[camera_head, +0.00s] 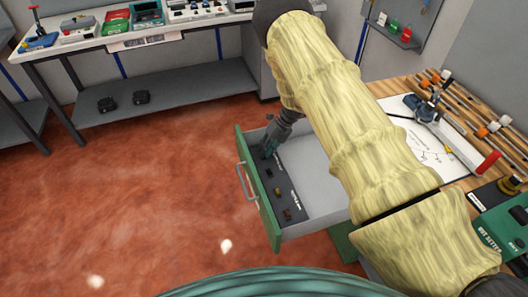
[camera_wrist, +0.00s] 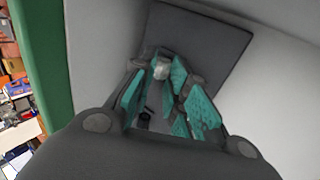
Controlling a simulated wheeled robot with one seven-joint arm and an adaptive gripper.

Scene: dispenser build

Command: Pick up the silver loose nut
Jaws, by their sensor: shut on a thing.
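The silver loose nut (camera_wrist: 160,71) shows in the wrist view as a small pale, shiny piece between the teal-padded fingertips. My gripper (camera_wrist: 157,76) is shut on it. In the head view my gripper (camera_head: 268,150) reaches down into the open drawer (camera_head: 318,200), over the far end of the dark mat (camera_head: 298,205). The nut is hidden there by the fingers. Whether it still touches the mat is hard to tell.
Several small dark and brass-coloured parts (camera_head: 277,190) lie on the mat nearer the camera. The drawer's green front (camera_head: 252,180) and grey walls surround my gripper. A wooden workbench (camera_head: 400,87) with paper and tools stands right. Open red floor (camera_head: 130,200) lies left.

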